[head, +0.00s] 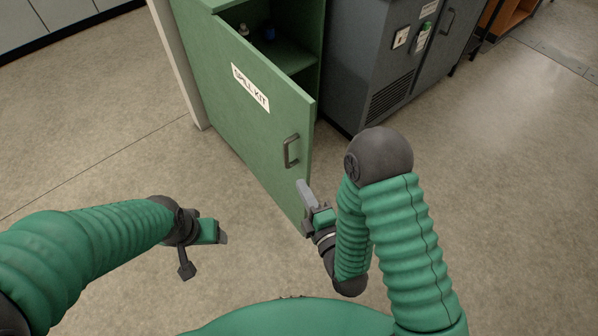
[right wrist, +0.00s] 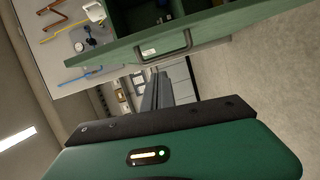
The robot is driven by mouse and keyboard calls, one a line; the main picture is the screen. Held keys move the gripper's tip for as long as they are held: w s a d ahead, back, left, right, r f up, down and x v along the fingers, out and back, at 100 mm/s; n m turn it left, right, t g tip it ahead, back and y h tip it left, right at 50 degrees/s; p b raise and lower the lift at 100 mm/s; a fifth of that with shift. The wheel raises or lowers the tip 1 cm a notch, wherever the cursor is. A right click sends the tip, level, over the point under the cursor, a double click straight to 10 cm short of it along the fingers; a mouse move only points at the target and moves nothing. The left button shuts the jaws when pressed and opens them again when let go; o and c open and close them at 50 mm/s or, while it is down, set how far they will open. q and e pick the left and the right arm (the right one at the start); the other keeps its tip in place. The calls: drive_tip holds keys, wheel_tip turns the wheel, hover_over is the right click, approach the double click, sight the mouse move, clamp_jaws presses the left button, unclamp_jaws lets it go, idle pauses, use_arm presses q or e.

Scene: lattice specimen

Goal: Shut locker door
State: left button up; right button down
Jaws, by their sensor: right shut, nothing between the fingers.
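The green locker door (head: 235,120) stands open in the head view, with a "SPILL KIT" label and a grey bar handle (head: 290,151) near its free edge. Behind it the locker's inside (head: 291,55) shows, with a shelf. My right gripper (head: 302,187) is shut and empty, just below the handle near the door's free edge; whether it touches the door is unclear. In the right wrist view the shut fingers (right wrist: 161,88) point toward the door (right wrist: 215,33) and its handle (right wrist: 166,50). My left gripper (head: 222,238) is low, left of the door; its jaw is too small to judge.
Small items (head: 269,33) stand on the locker shelf. A grey cabinet (head: 375,65) with a vent stands right of the locker. The floor (head: 110,130) left of the door is clear. Several tools (right wrist: 85,40) show on a pale surface in the right wrist view.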

sight(302, 156)
drive_tip(key=shift+n+t, duration=0.4)
drive_tip(key=w+b, duration=0.1)
drive_tip(key=w, duration=0.9)
drive_tip(key=shift+w+d+b, duration=0.15)
drive_tip(key=shift+w+b, duration=0.2)
drive_tip(key=shift+b, duration=0.05)
use_arm(q)
drive_tip(key=shift+s+d+f, duration=0.1)
drive_tip(key=shift+d+f, duration=0.1)
drive_tip(key=shift+f, duration=1.05)
